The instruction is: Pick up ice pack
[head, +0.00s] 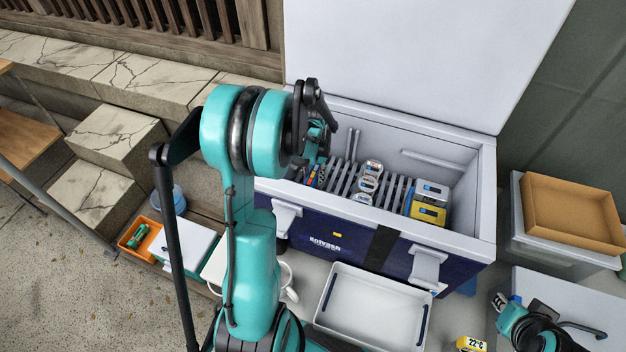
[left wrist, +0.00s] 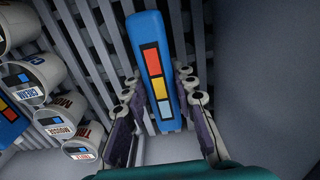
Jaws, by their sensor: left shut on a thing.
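In the head view my left gripper (head: 318,145) reaches into the left end of the open cooler (head: 385,222), and the arm hides most of the pack. A second blue pack with coloured squares (left wrist: 10,118) shows at the left edge of the wrist view. My right gripper (head: 503,303) is at the lower right, its jaws unclear.
Several white labelled tubs (left wrist: 50,100) stand left of the held pack, on the cooler's slatted rack. Yellow and grey boxes (head: 428,213) stand at the cooler's right end. A white tray (head: 370,300) lies in front. The cooler's raised lid (head: 430,60) rises behind.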

